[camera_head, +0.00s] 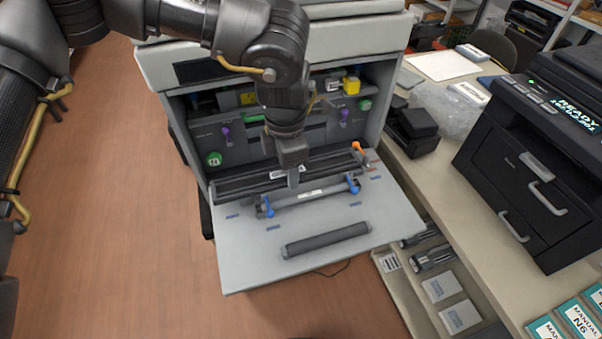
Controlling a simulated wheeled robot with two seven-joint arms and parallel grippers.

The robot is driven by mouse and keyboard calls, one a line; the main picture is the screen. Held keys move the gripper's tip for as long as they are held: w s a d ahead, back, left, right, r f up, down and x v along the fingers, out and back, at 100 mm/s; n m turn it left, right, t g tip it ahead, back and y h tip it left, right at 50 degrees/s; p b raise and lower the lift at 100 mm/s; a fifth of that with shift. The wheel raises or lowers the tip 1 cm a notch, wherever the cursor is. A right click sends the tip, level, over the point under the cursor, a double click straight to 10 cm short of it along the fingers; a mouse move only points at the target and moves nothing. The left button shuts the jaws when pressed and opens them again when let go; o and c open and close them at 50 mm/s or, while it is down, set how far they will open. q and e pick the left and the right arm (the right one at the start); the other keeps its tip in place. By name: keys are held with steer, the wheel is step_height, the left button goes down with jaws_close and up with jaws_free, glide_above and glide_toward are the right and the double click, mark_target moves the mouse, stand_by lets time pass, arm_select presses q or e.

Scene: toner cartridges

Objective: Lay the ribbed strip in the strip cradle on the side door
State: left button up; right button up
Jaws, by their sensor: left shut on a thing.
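My left gripper (293,180) reaches down from above in front of the machine's opening. It is shut on a long, narrow piece that I take to be the ribbed strip, just above or at the inner part of the lowered side door (245,257). The fingers hide part of it, and I cannot tell whether it touches what is below. A grey bar with a white label and blue levers (270,208) lies across the door there. A dark, long bar (327,240) lies nearer the door's front edge; I cannot tell which part is the strip cradle. My right gripper is out of view.
The open machine (375,45) stands behind the door, with purple and green knobs inside. An orange lever (357,147) stands up by the door's inner right corner. A counter on the right holds a black printer (530,150). Wooden floor is clear at left.

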arm_select(q)
steer(key=w+f+b, duration=0.1)
steer(key=w+f, duration=0.1)
steer(key=w+d+f+b, duration=0.1)
steer(key=w+f, duration=0.1)
steer(key=w+d+f+b, duration=0.1)
steer(key=w+f, duration=0.1)
steer(key=w, duration=0.1)
steer(key=shift+d+f+b, duration=0.2)
steer(key=shift+f+b, duration=0.15)
steer(key=shift+w+f, duration=0.15)
steer(key=shift+w, duration=0.15)
steer(key=f+b, duration=0.1)
steer(key=f, duration=0.1)
steer(key=f+b, duration=0.1)
steer(key=b, duration=0.1)
steer(key=shift+w+d+f, duration=0.15)
steer(key=shift+w+f, duration=0.05)
steer(key=shift+f, duration=0.2)
steer(key=shift+r, duration=0.1)
steer(key=shift+f, duration=0.35)
steer(key=o, duration=1.1)
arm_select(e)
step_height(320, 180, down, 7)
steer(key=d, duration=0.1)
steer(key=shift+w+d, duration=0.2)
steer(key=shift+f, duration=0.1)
